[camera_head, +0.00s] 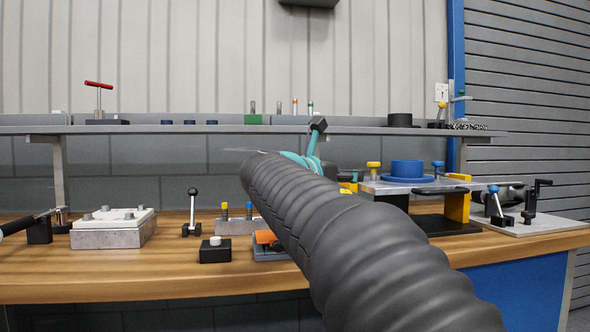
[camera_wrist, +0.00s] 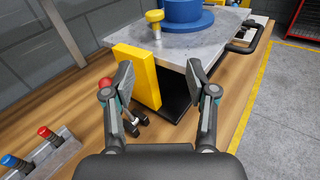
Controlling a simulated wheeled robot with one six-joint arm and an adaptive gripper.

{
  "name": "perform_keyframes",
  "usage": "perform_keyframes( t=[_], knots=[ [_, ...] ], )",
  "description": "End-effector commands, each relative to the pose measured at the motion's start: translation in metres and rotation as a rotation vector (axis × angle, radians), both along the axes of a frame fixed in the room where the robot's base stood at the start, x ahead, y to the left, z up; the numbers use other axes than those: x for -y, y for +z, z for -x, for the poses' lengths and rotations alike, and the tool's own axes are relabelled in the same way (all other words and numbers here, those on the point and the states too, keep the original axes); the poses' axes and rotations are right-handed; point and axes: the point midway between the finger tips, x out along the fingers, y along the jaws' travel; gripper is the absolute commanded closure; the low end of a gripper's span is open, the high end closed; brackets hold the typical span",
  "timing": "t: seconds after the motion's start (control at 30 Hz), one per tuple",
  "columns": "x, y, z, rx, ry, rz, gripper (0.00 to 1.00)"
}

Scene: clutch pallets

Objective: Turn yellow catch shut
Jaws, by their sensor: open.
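A yellow knob-shaped catch (camera_head: 374,168) stands upright at the left side of a pale metal plate (camera_head: 400,187). It also shows in the wrist view (camera_wrist: 155,20), near the plate's left corner, beyond my fingertips and apart from them. A blue-topped catch (camera_head: 438,167) stands on the plate's right side. A blue ring (camera_head: 407,171) sits between the two. My gripper (camera_wrist: 160,72) is open and empty, its fingers spread before the plate's corner and a yellow upright block (camera_wrist: 135,75). My arm hides most of the gripper in the head view.
A red-tipped lever (camera_wrist: 106,83) stands by the left finger. A block with red and blue knobs (camera_wrist: 48,150) lies at lower left. A black handle (camera_wrist: 245,45) projects from the plate's near edge. A shelf (camera_head: 200,130) runs above the bench.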

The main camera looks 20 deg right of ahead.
Motion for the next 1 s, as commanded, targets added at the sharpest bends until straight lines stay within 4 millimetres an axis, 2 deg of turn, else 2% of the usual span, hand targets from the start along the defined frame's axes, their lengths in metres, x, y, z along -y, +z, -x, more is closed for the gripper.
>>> perform_keyframes(
  t=[0.1, 0.27, 0.8, 1.0],
  knots=[
    [0.003, 0.012, -0.007, -0.045, -0.010, 0.071, 0.43],
    [0.012, 0.016, -0.013, -0.056, -0.011, 0.087, 0.43],
    [0.100, 0.015, -0.050, -0.054, -0.012, 0.082, 0.43],
    [0.121, 0.015, -0.059, -0.055, -0.010, 0.083, 0.43]
  ],
)
